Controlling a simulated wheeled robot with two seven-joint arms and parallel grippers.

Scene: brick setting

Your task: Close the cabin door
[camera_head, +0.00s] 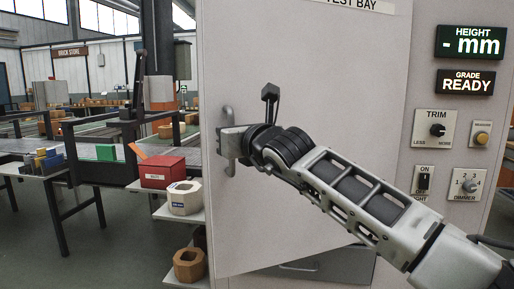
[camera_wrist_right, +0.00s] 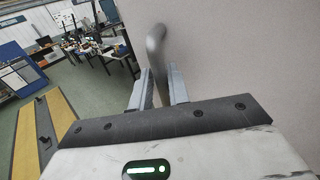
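The cabin door (camera_head: 330,95) is a large pale grey panel in the head view. Its lower edge slants down towards the left, so its handle side stands out towards me and the door looks partly open. The upright bar handle (camera_head: 228,115) is at its left edge. My right gripper (camera_head: 228,140) is at this handle. In the right wrist view the curved metal handle (camera_wrist_right: 156,50) runs down between the two fingers of my right gripper (camera_wrist_right: 160,88), which close around it. My left gripper is in neither view.
Right of the door is a panel with a HEIGHT display (camera_head: 470,42), a TRIM knob (camera_head: 437,130) and switches. Left of the door, shelves hold a red box (camera_head: 162,172) and hexagonal blocks (camera_head: 184,198). A drawer front (camera_head: 325,268) shows under the door.

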